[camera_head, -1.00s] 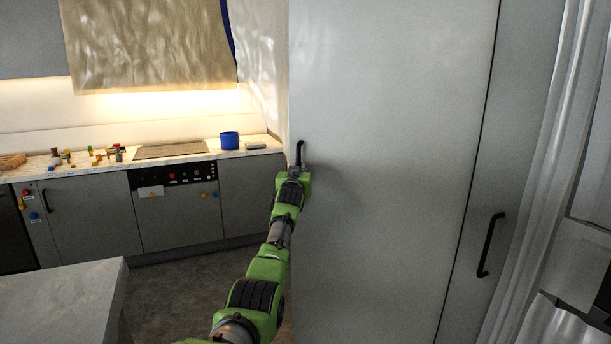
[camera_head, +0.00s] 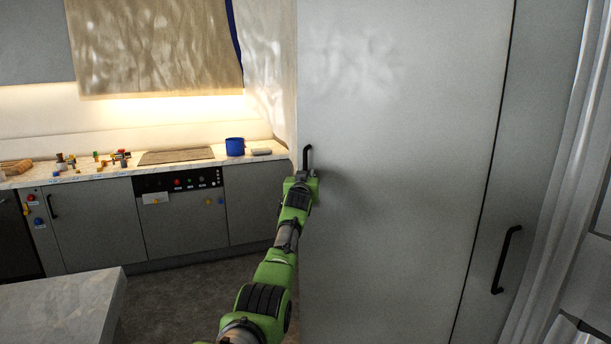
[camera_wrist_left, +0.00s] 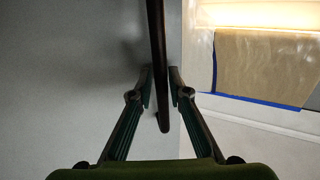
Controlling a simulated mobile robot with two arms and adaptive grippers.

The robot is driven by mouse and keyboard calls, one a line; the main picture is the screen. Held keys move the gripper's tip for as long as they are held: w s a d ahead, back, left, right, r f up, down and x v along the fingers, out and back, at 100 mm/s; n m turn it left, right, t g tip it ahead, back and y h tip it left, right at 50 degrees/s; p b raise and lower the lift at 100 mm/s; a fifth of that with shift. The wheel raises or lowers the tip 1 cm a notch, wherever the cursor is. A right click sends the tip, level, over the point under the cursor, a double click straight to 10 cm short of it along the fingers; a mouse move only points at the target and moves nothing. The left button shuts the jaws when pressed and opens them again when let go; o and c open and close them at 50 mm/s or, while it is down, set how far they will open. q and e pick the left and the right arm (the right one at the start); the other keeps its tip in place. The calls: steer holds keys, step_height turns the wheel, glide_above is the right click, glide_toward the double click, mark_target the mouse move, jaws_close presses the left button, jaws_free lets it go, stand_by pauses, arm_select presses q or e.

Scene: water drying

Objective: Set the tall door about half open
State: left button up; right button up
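The tall door (camera_head: 400,190) is a large pale grey panel in the head view. It looks flush with the panel at its right, and no gap shows along the dark seam. Its dark upright bar handle (camera_head: 308,156) sits near its left edge. My left gripper (camera_head: 308,172) is at the lower part of this handle. In the left wrist view the handle (camera_wrist_left: 158,50) runs between the two fingers of my left gripper (camera_wrist_left: 161,88). The fingers stand apart, one on each side, with narrow gaps visible beside the bar. My right gripper is not in view.
A second panel with a dark handle (camera_head: 506,259) is at the right, beside a pale curtain (camera_head: 565,180). A grey table corner (camera_head: 70,300) is at the lower left. Floor shows between.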

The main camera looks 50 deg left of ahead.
arm_select(q)
steer(key=v, duration=1.2)
stand_by(0.4)
stand_by(0.5)
